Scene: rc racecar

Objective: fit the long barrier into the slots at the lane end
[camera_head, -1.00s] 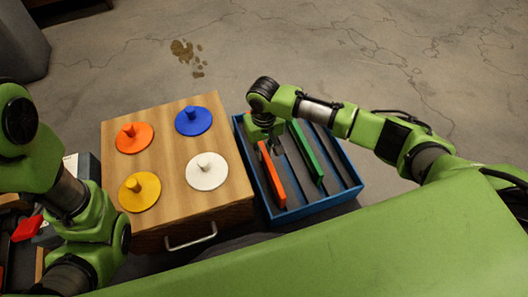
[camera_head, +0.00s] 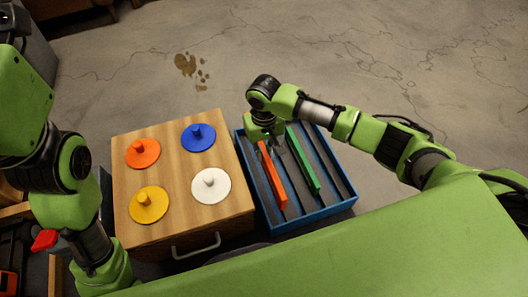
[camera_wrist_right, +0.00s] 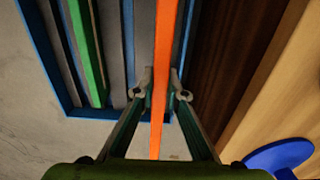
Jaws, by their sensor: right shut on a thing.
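A long orange barrier (camera_head: 272,176) lies lengthwise along the left part of a blue-walled tray (camera_head: 318,213) with dark lanes. A green barrier (camera_head: 303,161) lies roughly parallel to its right. My right gripper (camera_head: 269,138) is at the far end of the orange barrier, pointing down. In the right wrist view the orange barrier (camera_wrist_right: 164,60) runs between the two fingertips (camera_wrist_right: 160,84), which are shut on it; the green barrier (camera_wrist_right: 87,50) is apart from them. I cannot tell how deep the orange barrier sits or see the slots clearly. My left gripper is out of view.
A wooden box (camera_head: 175,173) with orange, yellow, blue and white knobbed discs stands just left of the tray. It has a metal handle (camera_head: 196,246) in front. A red object (camera_head: 45,240) is near my left arm.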

